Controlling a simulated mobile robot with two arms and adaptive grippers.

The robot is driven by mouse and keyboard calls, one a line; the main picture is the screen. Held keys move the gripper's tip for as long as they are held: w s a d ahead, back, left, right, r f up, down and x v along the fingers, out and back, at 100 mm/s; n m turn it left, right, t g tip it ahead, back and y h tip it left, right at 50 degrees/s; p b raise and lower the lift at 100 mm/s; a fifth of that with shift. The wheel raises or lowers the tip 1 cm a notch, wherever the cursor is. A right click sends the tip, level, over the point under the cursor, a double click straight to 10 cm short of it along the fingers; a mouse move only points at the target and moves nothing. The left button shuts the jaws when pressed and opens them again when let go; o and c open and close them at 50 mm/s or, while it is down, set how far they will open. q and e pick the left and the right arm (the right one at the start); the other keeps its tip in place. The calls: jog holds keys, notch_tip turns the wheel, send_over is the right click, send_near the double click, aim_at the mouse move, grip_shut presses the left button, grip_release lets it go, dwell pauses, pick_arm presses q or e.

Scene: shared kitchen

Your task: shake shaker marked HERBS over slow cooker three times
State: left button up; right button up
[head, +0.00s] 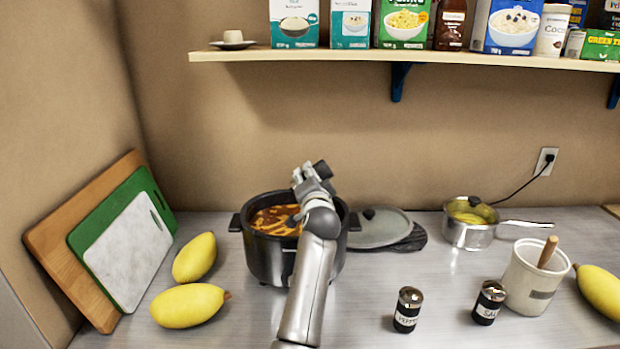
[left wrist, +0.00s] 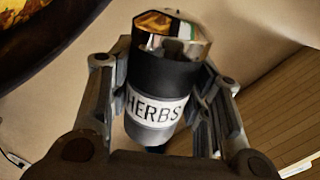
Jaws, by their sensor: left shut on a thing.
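My left gripper (head: 310,176) is shut on the HERBS shaker and holds it up above the slow cooker (head: 262,262), near its right side. In the left wrist view the shaker (left wrist: 158,88) sits between both fingers, with a shiny metal cap, a black body and a white HERBS label. In the head view only a small dark part of the shaker (head: 322,169) shows, so its tilt is hard to tell. The slow cooker is black, open and holds reddish-orange food. My left arm hides part of it. My right gripper is not in view.
A glass lid (head: 380,226) lies right of the cooker. A pot (head: 468,234), PEPPER (head: 407,310) and SALT (head: 488,303) shakers and a white crock (head: 533,285) stand further right. Yellow squashes (head: 188,306) and cutting boards (head: 128,250) are left. A shelf (head: 440,59) runs above.

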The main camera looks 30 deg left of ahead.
pick_arm(q)
jog(key=shift+r, duration=0.15)
notch_tip(320, 180, up, 5)
jog(key=p, duration=0.4)
jog(key=shift+s+r+p, duration=0.1)
jog(key=shift+r+p, duration=0.05)
jog(key=shift+p, duration=0.25)
